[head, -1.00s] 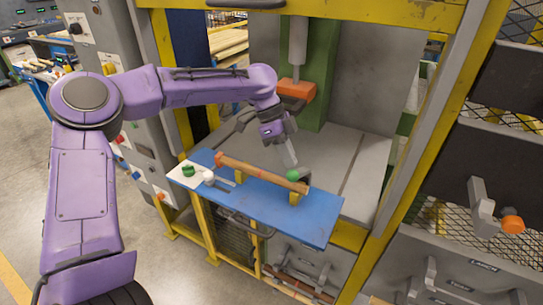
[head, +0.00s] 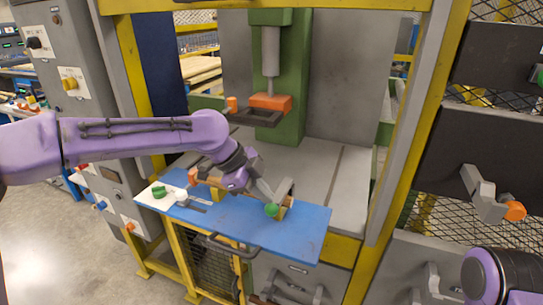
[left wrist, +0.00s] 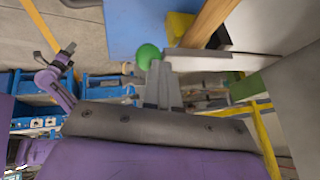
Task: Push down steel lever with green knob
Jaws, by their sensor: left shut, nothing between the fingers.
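The green knob (head: 271,210) sits at the end of a steel lever (head: 284,188) at the right part of the blue table. In the left wrist view the green knob (left wrist: 148,54) is near the shut fingertips, and the flat steel lever (left wrist: 220,60) runs right from beside it. My left gripper (head: 266,196) is shut and empty, close beside the knob and lever; I cannot tell if it touches. The wrist view also shows its fingers (left wrist: 158,72). A purple arm of mine (left wrist: 60,92) shows at the left there, its gripper too small to judge.
The blue table (head: 300,235) bears a turned wooden piece (head: 205,178), partly hidden by my arm, and a second green knob (head: 158,191) on a white plate. An orange press head (head: 270,103) hangs behind. Yellow frame posts (head: 395,150) stand at the right, near another lever's orange knob (head: 515,211).

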